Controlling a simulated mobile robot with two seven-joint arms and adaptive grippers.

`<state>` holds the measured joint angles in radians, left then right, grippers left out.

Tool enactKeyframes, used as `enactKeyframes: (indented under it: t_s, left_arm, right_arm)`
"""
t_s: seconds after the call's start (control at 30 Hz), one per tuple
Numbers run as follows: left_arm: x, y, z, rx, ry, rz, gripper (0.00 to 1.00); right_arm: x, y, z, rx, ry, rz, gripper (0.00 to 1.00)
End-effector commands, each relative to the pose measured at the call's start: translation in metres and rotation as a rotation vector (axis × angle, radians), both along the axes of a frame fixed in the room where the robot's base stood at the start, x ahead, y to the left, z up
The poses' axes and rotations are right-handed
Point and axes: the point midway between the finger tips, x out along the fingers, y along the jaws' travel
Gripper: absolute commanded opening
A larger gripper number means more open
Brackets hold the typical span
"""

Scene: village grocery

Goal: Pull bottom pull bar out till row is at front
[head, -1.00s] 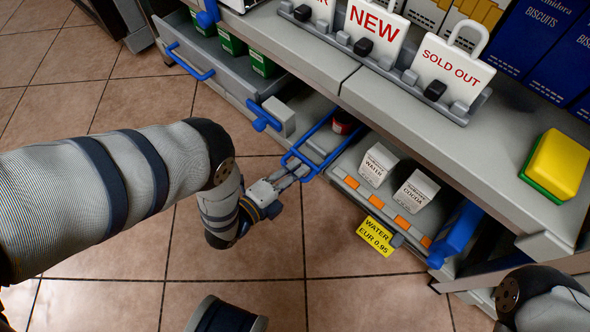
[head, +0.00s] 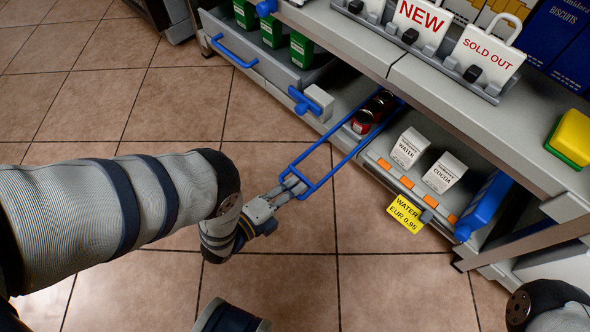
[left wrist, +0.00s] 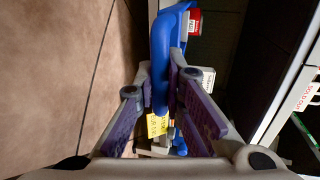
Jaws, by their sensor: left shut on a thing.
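The blue pull bar (head: 318,143) is a long looped frame that sticks out of the bottom shelf over the floor. My left gripper (head: 292,187) is shut on its outer end. In the left wrist view the blue bar (left wrist: 160,55) runs between the two fingers of the left gripper (left wrist: 163,95). A row of dark red cans (head: 362,122) lies between the bar's rods, with its foremost can near the front edge of the bottom shelf. A red-labelled item (left wrist: 194,20) shows beyond the bar in the left wrist view. My right gripper is out of view.
White WATER (head: 409,147) and COCOA (head: 444,173) cartons stand right of the row, above a yellow price tag (head: 408,209). A second blue handle (head: 304,101) and a drawer of green boxes (head: 301,50) lie left. The shelf above overhangs. The tiled floor (head: 130,110) is clear.

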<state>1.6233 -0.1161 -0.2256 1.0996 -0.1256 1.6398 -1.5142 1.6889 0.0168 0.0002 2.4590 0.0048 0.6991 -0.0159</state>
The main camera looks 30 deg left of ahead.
Motion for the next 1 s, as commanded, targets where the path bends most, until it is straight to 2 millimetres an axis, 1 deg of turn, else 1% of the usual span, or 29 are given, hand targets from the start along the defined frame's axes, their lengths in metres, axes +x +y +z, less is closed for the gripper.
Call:
enactKeyframes:
  t_s: [0.43, 0.47, 0.5, 0.53, 0.57, 1.0]
  left_arm:
    - [-0.0026, 0.0007, 0.0005, -0.001, -0.002, -0.001, 0.00]
    - [-0.0026, 0.0007, 0.0005, -0.001, -0.002, -0.001, 0.12]
    - [-0.0026, 0.0007, 0.0004, -0.001, -0.002, -0.001, 0.21]
    - [-0.0026, 0.0007, 0.0004, -0.001, -0.002, -0.001, 0.28]
    - [-0.0026, 0.0007, 0.0004, -0.001, -0.002, -0.001, 0.31]
    - [-0.0042, 0.0015, 0.0004, 0.000, -0.001, 0.000, 0.31]
  right_arm:
    - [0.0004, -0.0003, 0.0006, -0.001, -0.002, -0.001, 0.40]
    - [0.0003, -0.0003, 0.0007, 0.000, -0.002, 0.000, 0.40]
    - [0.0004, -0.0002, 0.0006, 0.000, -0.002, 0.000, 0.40]
    - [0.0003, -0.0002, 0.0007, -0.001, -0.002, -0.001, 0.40]
    - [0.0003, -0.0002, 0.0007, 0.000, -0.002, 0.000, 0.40]
    - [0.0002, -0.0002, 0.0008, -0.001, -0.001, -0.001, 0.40]
